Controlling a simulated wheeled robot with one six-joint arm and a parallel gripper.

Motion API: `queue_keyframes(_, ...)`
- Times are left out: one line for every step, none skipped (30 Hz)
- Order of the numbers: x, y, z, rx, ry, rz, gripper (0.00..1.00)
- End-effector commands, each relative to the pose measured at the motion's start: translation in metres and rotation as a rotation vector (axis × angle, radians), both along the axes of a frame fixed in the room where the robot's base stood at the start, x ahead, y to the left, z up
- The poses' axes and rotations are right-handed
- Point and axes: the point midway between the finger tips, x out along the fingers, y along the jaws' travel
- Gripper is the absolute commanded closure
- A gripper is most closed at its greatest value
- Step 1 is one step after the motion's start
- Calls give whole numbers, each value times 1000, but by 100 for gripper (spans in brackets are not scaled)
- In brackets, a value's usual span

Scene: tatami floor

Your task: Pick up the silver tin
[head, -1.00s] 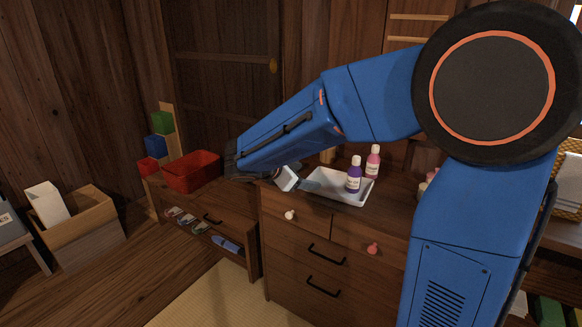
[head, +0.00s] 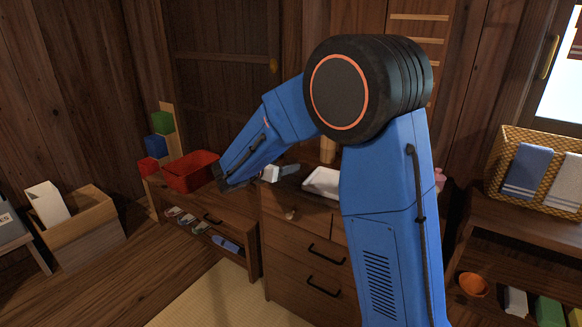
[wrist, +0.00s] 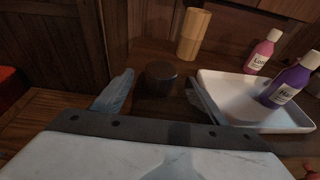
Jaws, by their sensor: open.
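A short round tin (wrist: 160,77), dark grey in this light, stands on the wooden top in the wrist view; it appears to be the silver tin. My gripper (wrist: 160,86) is open, with one finger to the left of the tin and one to the right. The tin is between and slightly beyond the fingertips, and contact is not visible.
A white tray (wrist: 225,82) with a purple bottle (wrist: 290,80) is just right of the right finger. A pink bottle (wrist: 263,50) stands behind it. A light wooden cup (wrist: 193,33) stands behind the tin. A red bin (head: 190,171) is to the left.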

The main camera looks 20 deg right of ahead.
Motion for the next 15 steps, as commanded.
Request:
queue_keyframes(5, -8, -3, 0, 0, -2, 34)
queue_keyframes(8, -12, -4, 0, 0, -2, 34)
queue_keyframes(12, -16, -6, 0, 0, -2, 34)
queue_keyframes(14, -20, -7, 1, -1, -3, 34)
queue_keyframes(17, -23, -8, 1, -1, -3, 34)
queue_keyframes(20, -26, -10, 0, -1, -1, 34)
queue_keyframes(21, -27, -10, 1, -1, 0, 34)
queue_keyframes(23, -29, -11, 1, -1, 0, 34)
queue_keyframes(24, -31, -12, 1, -1, 0, 34)
queue_keyframes(25, -32, -12, 1, -1, 0, 34)
queue_keyframes(25, -33, -12, 1, -1, 0, 34)
queue_keyframes(26, -34, -13, 1, -1, 0, 34)
queue_keyframes(26, -34, -13, 1, -1, 0, 34)
queue_keyframes(27, -35, -13, 0, -1, -1, 34)
queue_keyframes(28, -37, -14, 0, -1, -1, 34)
